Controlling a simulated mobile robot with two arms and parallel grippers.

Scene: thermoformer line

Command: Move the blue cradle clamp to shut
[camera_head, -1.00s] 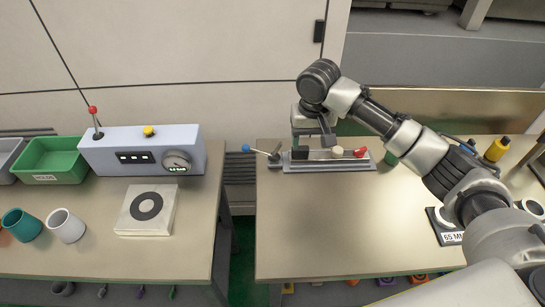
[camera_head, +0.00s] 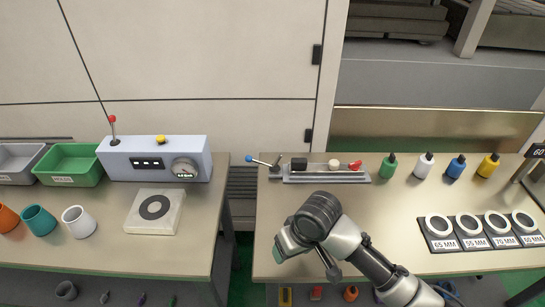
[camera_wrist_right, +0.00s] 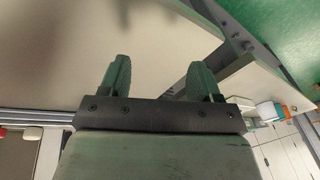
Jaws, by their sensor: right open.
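The blue cradle clamp (camera_head: 262,162) is a lever with a blue ball tip at the left end of the grey cradle (camera_head: 325,178), at the back left of the right-hand table. Its handle points left, out from the cradle, and lies nearly flat with the ball slightly raised. My right gripper (camera_head: 279,255) is near the front left edge of that table, in front of the cradle and well apart from the clamp. In the wrist view my right gripper (camera_wrist_right: 158,75) is open, with nothing between its green fingers. My left gripper is not in view.
The cradle also carries a black block (camera_head: 299,164), a cream knob (camera_head: 334,163) and a red handle (camera_head: 356,165). Several bottles stand right of it, and labelled rings (camera_head: 438,226) lie further right. A gap separates the tables. The left table holds a control box (camera_head: 155,158).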

